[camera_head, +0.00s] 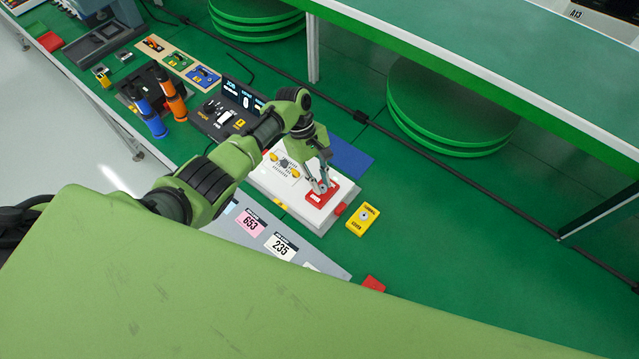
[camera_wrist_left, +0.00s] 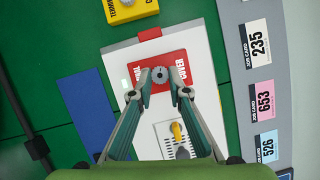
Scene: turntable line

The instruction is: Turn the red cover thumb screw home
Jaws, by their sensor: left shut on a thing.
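The red cover (camera_wrist_left: 157,57) lies on the white panel (camera_wrist_left: 204,50) on the green bench; it also shows in the head view (camera_head: 345,191). A grey, round, knurled thumb screw (camera_wrist_left: 160,75) stands at the middle of the cover. My left gripper (camera_wrist_left: 160,84) points down over the cover with its fingertips on either side of the screw, shut on it. In the head view my left gripper (camera_head: 322,187) reaches down to the cover, and the screw there is too small to make out. My right gripper is in neither view.
A yellow terminal cover box (camera_head: 363,220) stands beside the panel. A blue mat (camera_head: 350,158) lies behind it, and grey job card strips (camera_head: 233,217) lie in front. Blue and orange cylinders (camera_head: 173,100) stand to the left.

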